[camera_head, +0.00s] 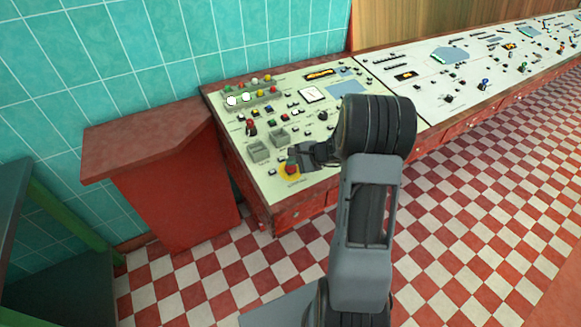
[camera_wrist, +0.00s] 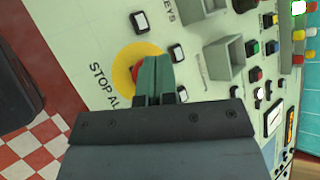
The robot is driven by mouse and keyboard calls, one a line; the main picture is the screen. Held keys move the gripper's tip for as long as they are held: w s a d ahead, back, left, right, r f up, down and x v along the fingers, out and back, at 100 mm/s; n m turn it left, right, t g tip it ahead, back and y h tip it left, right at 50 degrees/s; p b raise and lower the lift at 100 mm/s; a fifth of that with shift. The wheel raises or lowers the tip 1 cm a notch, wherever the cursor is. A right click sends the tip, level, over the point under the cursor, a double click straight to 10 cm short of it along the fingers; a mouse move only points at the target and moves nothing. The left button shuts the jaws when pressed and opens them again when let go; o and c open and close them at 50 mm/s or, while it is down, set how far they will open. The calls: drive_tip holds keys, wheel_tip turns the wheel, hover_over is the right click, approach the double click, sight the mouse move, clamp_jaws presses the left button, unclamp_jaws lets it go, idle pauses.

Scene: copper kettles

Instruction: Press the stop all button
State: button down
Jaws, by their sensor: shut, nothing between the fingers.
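The stop all button is a red mushroom button (camera_head: 291,164) on a yellow round plate (camera_head: 287,174), near the front left corner of the pale control panel (camera_head: 265,190). In the wrist view, the yellow plate (camera_wrist: 122,72) shows beside the label "STOP AL…", partly covered by my fingers. Only a bit of the red button (camera_wrist: 142,75) shows there, the rest hidden behind the fingertips. My gripper (camera_head: 297,151) is shut and empty, with its fingertips right at the button in both views. I cannot tell whether they touch it. The closed fingers also show in the wrist view (camera_wrist: 155,75).
Two grey boxes (camera_head: 259,151) sit just behind the button. Small switches, knobs and coloured lamps (camera_head: 255,97) cover the panel further back. A red-brown side desk (camera_head: 150,140) stands at the left. The checkered floor (camera_head: 460,190) in front is clear.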

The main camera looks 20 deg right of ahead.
drive_tip(key=shift+f+b, duration=0.3)
drive_tip(key=shift+w+f, duration=0.1)
drive_tip(key=shift+f, duration=0.05)
drive_tip(key=shift+f+b, duration=0.35)
drive_tip(key=shift+b, duration=0.35)
idle(0.4)
drive_tip(key=shift+r, duration=0.2)
drive_tip(key=shift+r+p, duration=0.35)
drive_tip(key=shift+r, duration=0.25)
drive_tip(key=shift+r, duration=0.15)
drive_tip(key=r+p, duration=0.1)
drive_tip(key=r, duration=0.1)
drive_tip(key=s+r+p, duration=0.1)
drive_tip(key=r+p, duration=0.1)
drive_tip(key=shift+s+r, duration=0.1)
drive_tip(key=shift+r, duration=0.2)
idle(1.0)
